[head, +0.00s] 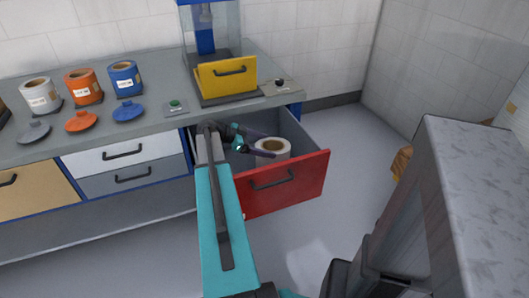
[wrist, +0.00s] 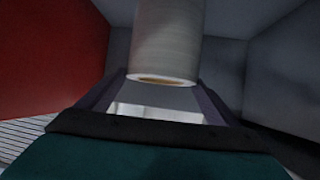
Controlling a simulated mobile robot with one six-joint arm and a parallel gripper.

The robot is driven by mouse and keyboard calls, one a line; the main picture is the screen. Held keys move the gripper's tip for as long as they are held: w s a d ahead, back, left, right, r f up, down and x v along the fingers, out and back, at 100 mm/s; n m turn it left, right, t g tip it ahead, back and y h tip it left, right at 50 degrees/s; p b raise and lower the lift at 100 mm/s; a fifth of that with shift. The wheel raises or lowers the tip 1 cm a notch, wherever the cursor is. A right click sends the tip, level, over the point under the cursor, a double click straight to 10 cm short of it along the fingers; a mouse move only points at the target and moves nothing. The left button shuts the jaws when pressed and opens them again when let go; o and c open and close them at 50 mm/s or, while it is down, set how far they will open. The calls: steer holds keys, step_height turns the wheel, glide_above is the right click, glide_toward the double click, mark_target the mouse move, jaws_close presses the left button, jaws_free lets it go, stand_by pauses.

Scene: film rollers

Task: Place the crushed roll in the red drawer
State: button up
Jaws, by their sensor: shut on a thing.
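The red drawer (head: 287,185) is pulled open at the right end of the bench. A pale roll (head: 272,146) with a brown core is upright inside the drawer's outline, near the red front. My gripper (head: 268,146) reaches into the drawer from the left, its dark purple fingers on either side of the roll. It is shut on the roll. In the wrist view the roll (wrist: 168,42) stands between the fingers, with the red panel to the left and grey walls around. I cannot tell whether the roll touches the drawer's floor, nor see clear crushing.
A yellow drawer front (head: 227,76) belongs to a machine on the bench above. White, orange and blue tins (head: 125,78) with lids stand at the left. A grey marbled counter (head: 480,165) is on the right. The floor in front of the drawer is clear.

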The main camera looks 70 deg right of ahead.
steer(key=shift+r, duration=0.1)
step_height(320, 180, down, 4)
steer(key=shift+r, duration=0.15)
stand_by(0.5)
steer(key=o, duration=2)
steer(key=shift+a, duration=0.1)
steer(key=shift+v, duration=3.7)
